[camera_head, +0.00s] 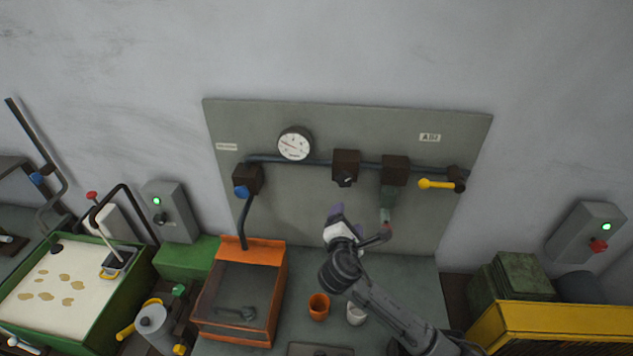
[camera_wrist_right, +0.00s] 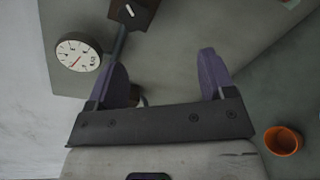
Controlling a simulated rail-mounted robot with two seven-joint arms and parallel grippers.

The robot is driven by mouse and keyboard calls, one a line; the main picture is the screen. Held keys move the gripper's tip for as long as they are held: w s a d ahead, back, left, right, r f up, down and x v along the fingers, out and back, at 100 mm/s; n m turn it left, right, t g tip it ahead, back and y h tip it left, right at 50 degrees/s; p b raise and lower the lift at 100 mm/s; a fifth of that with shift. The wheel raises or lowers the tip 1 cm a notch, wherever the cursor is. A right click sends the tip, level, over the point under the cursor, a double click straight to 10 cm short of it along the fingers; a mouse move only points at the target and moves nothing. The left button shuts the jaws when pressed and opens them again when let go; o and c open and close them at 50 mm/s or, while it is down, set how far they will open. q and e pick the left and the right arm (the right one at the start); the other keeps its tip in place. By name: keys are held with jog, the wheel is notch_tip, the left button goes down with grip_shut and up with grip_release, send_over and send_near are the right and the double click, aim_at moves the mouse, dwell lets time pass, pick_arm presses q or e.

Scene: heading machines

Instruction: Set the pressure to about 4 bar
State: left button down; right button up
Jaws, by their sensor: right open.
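A round white pressure gauge (camera_head: 295,143) sits on the pipe of the grey wall panel; it also shows in the right wrist view (camera_wrist_right: 78,54). Its needle shows, but I cannot read the value. Right of it is a dark block with a black knob (camera_head: 345,180); a dark block with a pale-marked knob (camera_wrist_right: 129,11) shows at the top of the wrist view. A blue knob (camera_head: 241,192) is at the pipe's left end, a yellow lever (camera_head: 436,184) at its right end. My right gripper (camera_head: 335,212), with purple fingers, is open and empty below the black knob, apart from it.
An orange-framed box (camera_head: 238,334) stands on the bench below the panel. An orange cup (camera_head: 319,306) and a white cup (camera_head: 356,314) stand beside my right arm. A dark block with a greenish bowl (camera_head: 387,203) hangs close right of the gripper.

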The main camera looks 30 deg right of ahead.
aim_at(344, 183)
jog(key=w+d+n, duration=0.2)
jog(key=w+n, duration=0.1)
jog(key=w+d+r+n+t+p, duration=0.1)
jog(key=w+d+n, duration=0.1)
jog(key=w+n, duration=0.2)
jog(key=w+d+n, duration=0.2)
jog(key=w+n, duration=0.1)
jog(key=shift+w+d+r+n+t+p, duration=0.2)
jog(key=shift+r+n+t+p, duration=0.1)
jog(key=shift+n, duration=0.1)
jog(key=shift+x, duration=1.05)
jog(key=c, duration=0.9)
